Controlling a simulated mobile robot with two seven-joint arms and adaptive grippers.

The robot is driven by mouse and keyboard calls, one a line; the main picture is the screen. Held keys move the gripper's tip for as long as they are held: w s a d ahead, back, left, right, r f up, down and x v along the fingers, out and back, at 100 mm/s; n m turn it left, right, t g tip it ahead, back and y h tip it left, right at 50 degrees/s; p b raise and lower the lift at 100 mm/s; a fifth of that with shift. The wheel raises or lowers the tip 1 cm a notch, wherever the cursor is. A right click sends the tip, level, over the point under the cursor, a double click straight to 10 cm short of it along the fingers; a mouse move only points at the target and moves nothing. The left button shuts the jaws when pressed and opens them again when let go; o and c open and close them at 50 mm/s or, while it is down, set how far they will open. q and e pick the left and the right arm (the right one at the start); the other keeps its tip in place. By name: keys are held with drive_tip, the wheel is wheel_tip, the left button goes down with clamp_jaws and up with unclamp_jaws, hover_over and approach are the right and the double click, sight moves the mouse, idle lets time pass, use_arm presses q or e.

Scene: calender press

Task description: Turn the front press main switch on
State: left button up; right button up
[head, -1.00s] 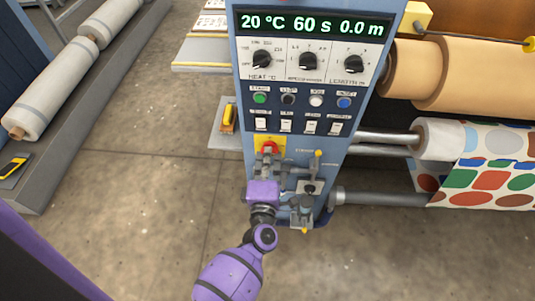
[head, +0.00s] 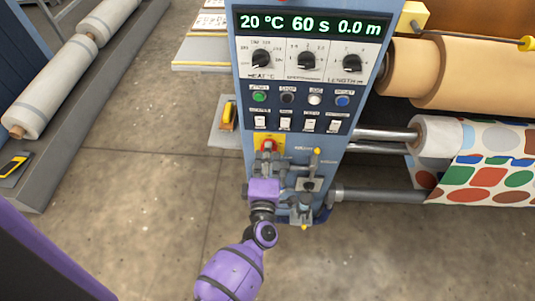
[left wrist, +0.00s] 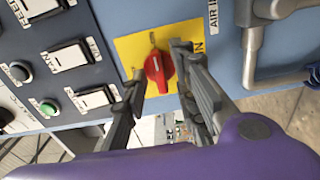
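The main switch is a red rotary knob (left wrist: 160,70) on a yellow plate (left wrist: 128,46) in the left wrist view. In the head view the red knob (head: 268,146) sits low on the blue control panel, partly hidden by my gripper. My left gripper (head: 267,160) is at the knob. In the left wrist view its two fingers (left wrist: 158,66) stand open on either side of the knob; the right finger is very close to it, and I cannot tell whether it touches. My right gripper is not in view.
Above the switch are rocker switches (head: 297,124), coloured buttons, dials and a lit display (head: 310,25) reading 20 °C, 60 s, 0.0 m. Beside the switch are a grey pipe handle (left wrist: 256,45) and small valves. Patterned fabric (head: 490,165) lies right; open floor lies left.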

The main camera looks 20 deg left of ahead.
use_arm(q)
drive_tip(key=v, duration=1.2)
idle(0.5)
